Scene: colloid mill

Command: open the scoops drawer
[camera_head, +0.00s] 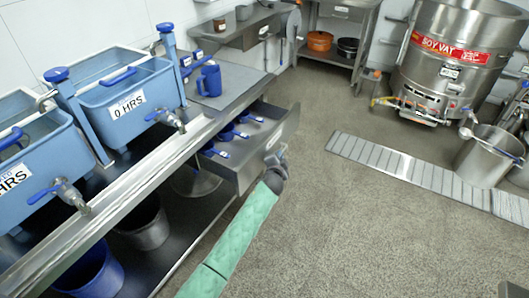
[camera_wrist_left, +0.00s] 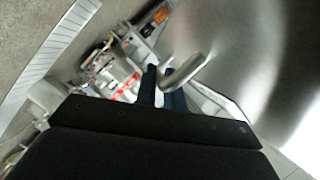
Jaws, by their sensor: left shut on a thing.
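The scoops drawer (camera_head: 235,176) stands pulled out from under the steel bench in the head view, with several blue-handled scoops (camera_head: 222,135) inside. Its steel front carries a small white label. My left gripper (camera_head: 279,154) is at the outer face of the drawer front, at the end of the green-sleeved arm. In the left wrist view the dark fingers (camera_wrist_left: 162,88) are shut on the curved metal handle (camera_wrist_left: 184,72), beside the broad steel drawer front (camera_wrist_left: 245,60). The fingers' exact grip is partly hidden in the head view. My right gripper is not in view.
Blue tubs (camera_head: 122,98) with taps stand on the bench at left, near a blue jug (camera_head: 209,80). Buckets (camera_head: 92,272) sit on the shelf below. The floor (camera_head: 330,215) right of the drawer is clear up to the drain grate (camera_head: 400,163). A soy vat (camera_head: 452,60) stands at back right.

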